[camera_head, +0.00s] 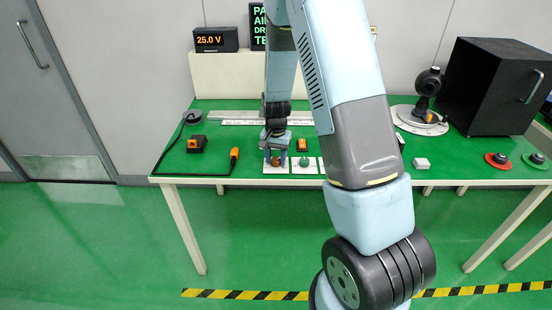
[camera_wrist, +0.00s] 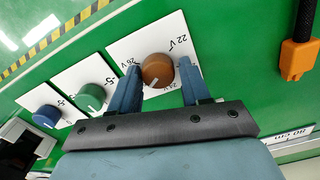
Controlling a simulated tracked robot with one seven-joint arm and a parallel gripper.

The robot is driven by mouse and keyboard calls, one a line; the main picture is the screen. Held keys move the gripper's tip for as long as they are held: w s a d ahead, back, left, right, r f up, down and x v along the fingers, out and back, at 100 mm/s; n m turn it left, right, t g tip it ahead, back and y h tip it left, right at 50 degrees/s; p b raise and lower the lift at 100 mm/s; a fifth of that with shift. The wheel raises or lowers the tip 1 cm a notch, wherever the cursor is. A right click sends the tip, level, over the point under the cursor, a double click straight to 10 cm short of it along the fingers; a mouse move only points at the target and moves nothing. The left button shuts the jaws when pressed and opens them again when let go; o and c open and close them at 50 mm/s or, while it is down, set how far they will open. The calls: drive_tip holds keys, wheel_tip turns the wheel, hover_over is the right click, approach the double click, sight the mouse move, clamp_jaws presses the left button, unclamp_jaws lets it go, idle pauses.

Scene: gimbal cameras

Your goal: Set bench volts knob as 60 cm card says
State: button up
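In the wrist view a brown knob (camera_wrist: 157,71) with a white pointer line sits on a white plate marked 22 V, 24 V and 26 V. My gripper (camera_wrist: 158,66) has one finger at each side of this knob, close against it, and looks shut on it. In the head view my gripper (camera_head: 276,159) is down at the leftmost white plate on the green bench. The display (camera_head: 214,40) at the back left reads 25.0 V. A label reading 80 cm (camera_wrist: 294,134) shows at the right of the wrist view. The 60 cm card is not readable in either view.
A green knob (camera_wrist: 91,97) and a blue knob (camera_wrist: 46,116) stand on neighbouring plates. An orange probe (camera_head: 234,154) with a black cable lies left of my gripper. A black box (camera_head: 490,85) stands at the right. My arm hides part of the bench and a text screen (camera_head: 258,25).

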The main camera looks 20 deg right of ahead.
sight(276, 159)
drive_tip(key=shift+o, duration=1.3)
wheel_tip(276, 159, up, 14)
drive_tip(key=shift+f, duration=0.15)
drive_tip(key=s+r+n+t, duration=0.3)
drive_tip(key=s+r, duration=0.9)
drive_tip(key=r, duration=0.4)
drive_tip(key=s+r+n+t, duration=0.1)
drive_tip(key=s+r, duration=0.2)
drive_tip(key=s, duration=0.5)
drive_tip(key=s+r+n+t, duration=0.1)
drive_tip(key=s+r+n, duration=0.1)
drive_tip(key=s, duration=0.6)
drive_tip(key=shift+s+d+r+t, duration=0.25)
drive_tip(key=shift+d+r+t, duration=0.05)
drive_tip(key=shift+d+r, duration=0.15)
